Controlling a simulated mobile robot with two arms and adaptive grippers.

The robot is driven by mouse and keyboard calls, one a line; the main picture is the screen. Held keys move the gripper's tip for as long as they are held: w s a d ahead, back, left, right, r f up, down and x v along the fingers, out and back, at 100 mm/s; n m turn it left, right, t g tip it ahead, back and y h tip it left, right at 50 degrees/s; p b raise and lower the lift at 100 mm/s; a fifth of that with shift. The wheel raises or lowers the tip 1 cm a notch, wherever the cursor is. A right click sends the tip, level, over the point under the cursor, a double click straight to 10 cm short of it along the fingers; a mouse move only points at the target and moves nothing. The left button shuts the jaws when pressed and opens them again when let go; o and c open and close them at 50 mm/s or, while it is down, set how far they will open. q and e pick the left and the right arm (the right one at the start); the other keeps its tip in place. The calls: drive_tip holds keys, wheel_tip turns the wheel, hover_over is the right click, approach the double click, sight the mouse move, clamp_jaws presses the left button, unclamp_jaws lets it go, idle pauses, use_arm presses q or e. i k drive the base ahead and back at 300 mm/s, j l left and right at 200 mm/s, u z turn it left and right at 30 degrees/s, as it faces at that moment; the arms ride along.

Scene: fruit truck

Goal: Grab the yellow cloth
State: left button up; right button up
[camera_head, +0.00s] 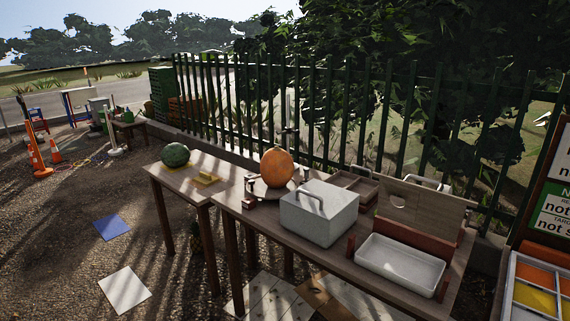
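A small yellow piece (207,179) lies on the left end of the wooden table (183,183), to the right of a dark green watermelon (176,154). It looks like the yellow cloth, but it is too small to make out folds. A little yellow also shows at the foot of the watermelon; I cannot tell what it is. Neither of my grippers is in view.
An orange pumpkin-like fruit (277,168) sits on a round stand behind the grey box (319,213). A white tray (400,263) is at the right. A green fence (386,110) runs behind the tables. Gravel ground (75,235) is mostly open at left.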

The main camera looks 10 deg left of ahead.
sight(204, 179)
drive_tip(key=i+j+u, duration=0.2)
drive_tip(key=i+u, duration=0.95)
drive_tip(key=i+j+z, duration=1.15)
drive_tip(key=j, duration=0.3)
